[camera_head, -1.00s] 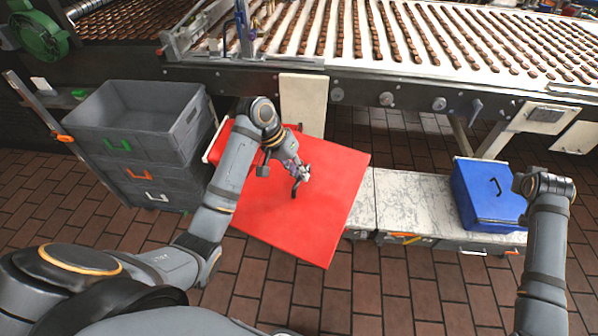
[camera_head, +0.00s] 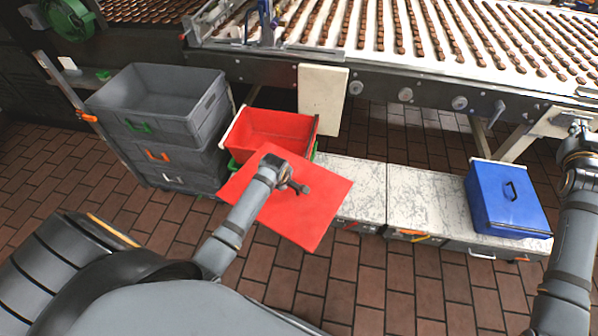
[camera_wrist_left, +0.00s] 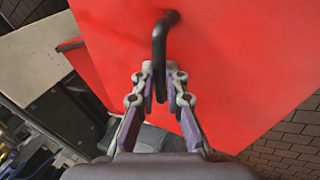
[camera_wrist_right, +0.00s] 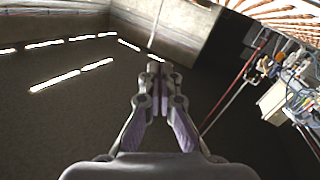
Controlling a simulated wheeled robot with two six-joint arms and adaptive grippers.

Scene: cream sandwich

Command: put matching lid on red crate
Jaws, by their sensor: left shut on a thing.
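The red crate (camera_head: 270,133) stands open on the low bench's left end, left of a pale post. The red lid (camera_head: 318,198) is in front of it, overlapping its near side in the head view. My left gripper (camera_head: 300,188) is shut on the lid's black handle, which also shows between the fingers in the left wrist view (camera_wrist_left: 160,50). The lid is turned at an angle to the crate and appears held above the floor, apart from the crate rim. My right gripper (camera_wrist_right: 158,75) is shut and empty, away to the right, with dark space before it.
A blue crate with a lid (camera_head: 507,200) stands on the right of the marble-topped bench (camera_head: 413,195). Stacked grey crates (camera_head: 160,110) stand left of the red crate. The conveyor (camera_head: 400,50) runs behind and above. The bench's middle is clear.

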